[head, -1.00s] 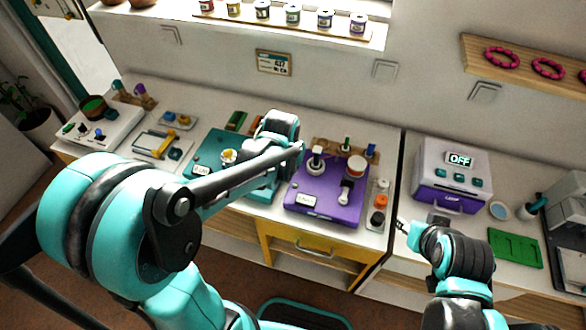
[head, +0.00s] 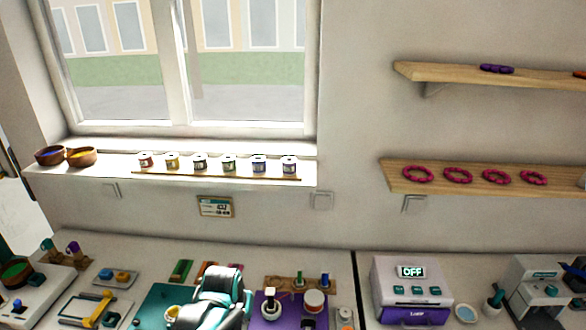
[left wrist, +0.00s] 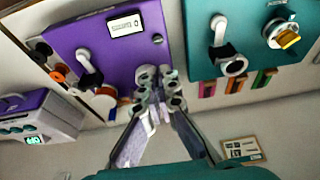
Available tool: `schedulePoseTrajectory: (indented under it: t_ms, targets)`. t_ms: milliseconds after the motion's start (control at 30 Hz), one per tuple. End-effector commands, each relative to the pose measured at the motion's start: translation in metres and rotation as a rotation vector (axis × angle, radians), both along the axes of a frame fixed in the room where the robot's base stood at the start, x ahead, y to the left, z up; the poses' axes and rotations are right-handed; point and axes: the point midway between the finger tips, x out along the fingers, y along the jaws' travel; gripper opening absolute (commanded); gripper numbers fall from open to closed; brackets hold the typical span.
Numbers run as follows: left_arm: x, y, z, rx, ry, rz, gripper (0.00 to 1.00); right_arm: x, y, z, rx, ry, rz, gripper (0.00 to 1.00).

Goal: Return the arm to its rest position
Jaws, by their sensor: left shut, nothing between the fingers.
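My left arm (head: 222,296) shows at the bottom of the head view, its teal and black wrist over the counter between the teal board (head: 160,306) and the purple board (head: 262,316). In the left wrist view my left gripper (left wrist: 158,84) is shut and empty. Its fingertips overlap the edge of the purple board (left wrist: 75,45) in that picture; whether they touch it I cannot tell. The teal board (left wrist: 200,15) lies to the right there. My right arm and gripper are out of view.
The grey and purple machine (head: 412,290) reading OFF stands on the right counter. A shelf (head: 400,178) holds pink bead rings. The wall above the counter is mostly free. Lower counter parts are cut off.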

Motion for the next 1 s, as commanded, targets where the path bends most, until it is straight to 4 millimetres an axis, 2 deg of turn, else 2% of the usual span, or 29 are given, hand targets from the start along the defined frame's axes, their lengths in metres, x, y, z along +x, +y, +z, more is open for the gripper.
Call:
schedulePoseTrajectory:
  t_ms: [267,500,700,1000]
  targets:
    - [-0.065,0.013,0.025,-0.006,-0.13,0.015,0.0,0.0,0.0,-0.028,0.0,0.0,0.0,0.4]
    - [-0.116,0.021,0.024,-0.007,-0.242,0.026,0.0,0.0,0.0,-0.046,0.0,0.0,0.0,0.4]
    - [-0.134,0.023,0.019,-0.006,-0.29,0.031,0.0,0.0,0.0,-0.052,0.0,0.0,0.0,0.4]
    - [-0.137,0.024,0.02,-0.006,-0.298,0.031,0.0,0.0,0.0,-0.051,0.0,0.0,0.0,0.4]
